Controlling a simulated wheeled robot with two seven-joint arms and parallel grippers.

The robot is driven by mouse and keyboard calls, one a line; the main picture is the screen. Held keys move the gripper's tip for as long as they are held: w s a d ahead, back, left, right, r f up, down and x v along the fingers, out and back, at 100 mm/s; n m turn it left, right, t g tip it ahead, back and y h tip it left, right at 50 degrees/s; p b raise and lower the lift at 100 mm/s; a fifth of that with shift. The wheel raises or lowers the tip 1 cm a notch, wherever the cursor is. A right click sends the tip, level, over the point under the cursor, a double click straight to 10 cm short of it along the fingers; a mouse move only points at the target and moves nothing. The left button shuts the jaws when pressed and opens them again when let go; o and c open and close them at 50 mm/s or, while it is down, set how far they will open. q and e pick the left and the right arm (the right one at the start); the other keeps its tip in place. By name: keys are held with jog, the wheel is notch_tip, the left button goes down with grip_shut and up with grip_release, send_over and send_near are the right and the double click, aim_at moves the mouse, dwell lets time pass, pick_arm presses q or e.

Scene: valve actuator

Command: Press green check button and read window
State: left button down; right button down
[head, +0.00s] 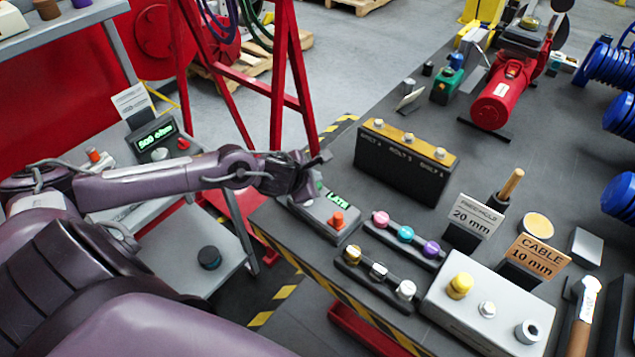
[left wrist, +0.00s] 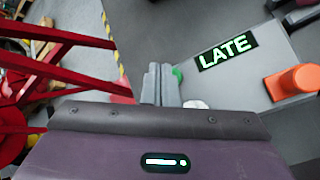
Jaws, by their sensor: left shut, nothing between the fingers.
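A grey box (head: 322,222) sits at the near left edge of the dark table. Its display window (head: 338,199) reads "LATE" in green; the same window shows clearly in the left wrist view (left wrist: 227,50). An orange button (head: 338,219) stands on the box to the right of the window. The green button (left wrist: 178,74) shows beside my left gripper fingers, partly hidden by them. My left gripper (left wrist: 160,80) is shut and empty, with its fingertips right at the green button; I cannot tell if they touch. My right gripper is not in view.
Behind the box stands a black block with a yellow top (head: 407,160). To its right are coloured-knob strips (head: 405,235) and a grey box with a yellow knob (head: 482,313). A red frame (head: 281,90) stands beyond the table's left edge.

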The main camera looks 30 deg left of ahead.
pick_arm(q)
jog(key=shift+r, duration=0.1)
notch_tip(320, 180, up, 5)
jog(key=p, duration=0.3)
dwell(0.4)
dwell(0.8)
